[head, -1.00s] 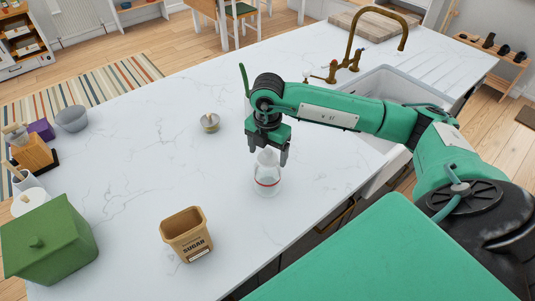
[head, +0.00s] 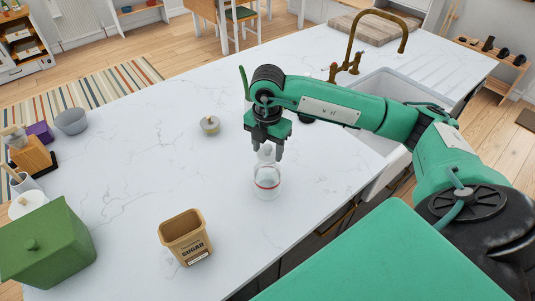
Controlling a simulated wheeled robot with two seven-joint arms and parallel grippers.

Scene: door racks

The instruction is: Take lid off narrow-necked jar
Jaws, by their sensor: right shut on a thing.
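The narrow-necked jar (head: 267,187) is clear glass with a red band and stands upright on the white counter. Its pale lid (head: 266,155) shows at the top of the neck, between my right gripper's fingers. My right gripper (head: 268,154) points down over the jar and is shut on the lid. The fingers partly hide the lid, and I cannot tell whether it still touches the neck. My left gripper is not in view.
An open tan sugar container (head: 186,236) and a green lidded box (head: 48,243) stand at the front left. A small pot with a knob (head: 210,125) stands behind the jar. A grey bowl (head: 71,121) is far left. The sink (head: 385,92) lies right. The counter's middle is clear.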

